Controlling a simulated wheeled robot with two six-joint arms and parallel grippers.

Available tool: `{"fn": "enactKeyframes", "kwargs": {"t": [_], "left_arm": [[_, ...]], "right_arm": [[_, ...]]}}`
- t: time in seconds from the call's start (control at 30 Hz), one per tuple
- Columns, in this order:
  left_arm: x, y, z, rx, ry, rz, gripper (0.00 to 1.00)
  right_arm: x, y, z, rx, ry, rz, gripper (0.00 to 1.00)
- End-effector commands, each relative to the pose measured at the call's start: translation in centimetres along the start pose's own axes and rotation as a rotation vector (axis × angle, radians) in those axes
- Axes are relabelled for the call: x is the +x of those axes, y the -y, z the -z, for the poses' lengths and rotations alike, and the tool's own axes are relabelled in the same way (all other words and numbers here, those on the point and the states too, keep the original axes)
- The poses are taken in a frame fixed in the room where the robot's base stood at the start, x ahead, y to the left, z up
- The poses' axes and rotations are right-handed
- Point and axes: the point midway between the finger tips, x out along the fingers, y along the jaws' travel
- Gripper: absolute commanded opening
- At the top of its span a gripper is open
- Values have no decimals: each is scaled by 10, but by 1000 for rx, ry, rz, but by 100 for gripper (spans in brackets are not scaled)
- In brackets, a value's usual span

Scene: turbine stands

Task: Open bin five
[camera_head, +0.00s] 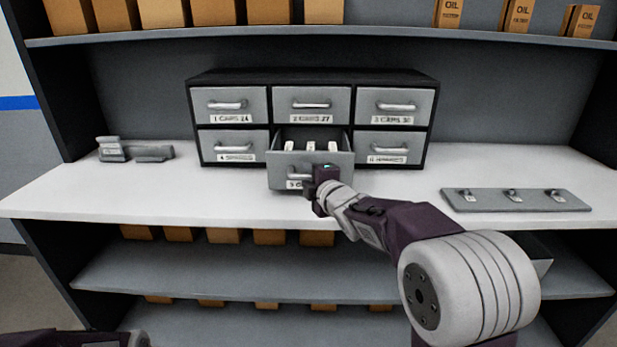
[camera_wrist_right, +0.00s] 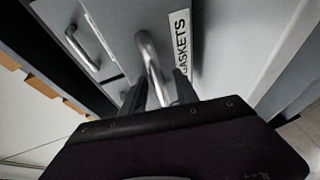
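Bin five (camera_head: 330,174) is the bottom middle drawer of a dark cabinet. It stands pulled out past the other drawer fronts, and several pale items show inside. My right gripper (camera_head: 322,180) is at the drawer front and hides part of its label and handle. In the right wrist view, the drawer handle (camera_wrist_right: 150,58) runs between the fingers of my right gripper (camera_wrist_right: 160,82), beside a label reading "GASKETS". The fingers look apart, with a gap beside the handle. Only part of my left arm shows at the bottom left; its gripper is not visible.
The cabinet (camera_head: 310,76) has several other drawers, all closed. Grey parts (camera_head: 135,151) lie left on the white counter (camera_head: 110,195). A grey plate with small fittings (camera_head: 515,199) lies at right. Shelves with cardboard boxes run above and below.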

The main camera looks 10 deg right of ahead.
Motion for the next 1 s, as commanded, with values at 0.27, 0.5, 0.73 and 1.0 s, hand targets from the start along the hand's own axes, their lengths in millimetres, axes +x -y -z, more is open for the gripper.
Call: {"fn": "enactKeyframes", "kwargs": {"t": [0.27,0.5,0.73,1.0], "left_arm": [[0,0,0,0,0,0,36],[-3,0,0,0,0,0,36],[-8,0,1,0,0,0,36],[-8,0,1,0,0,0,36]], "right_arm": [[-6,-1,0,0,0,-1,36],[-50,-2,0,0,1,-3,36],[-86,-2,0,0,1,-1,36],[-91,0,0,0,0,0,36]]}}
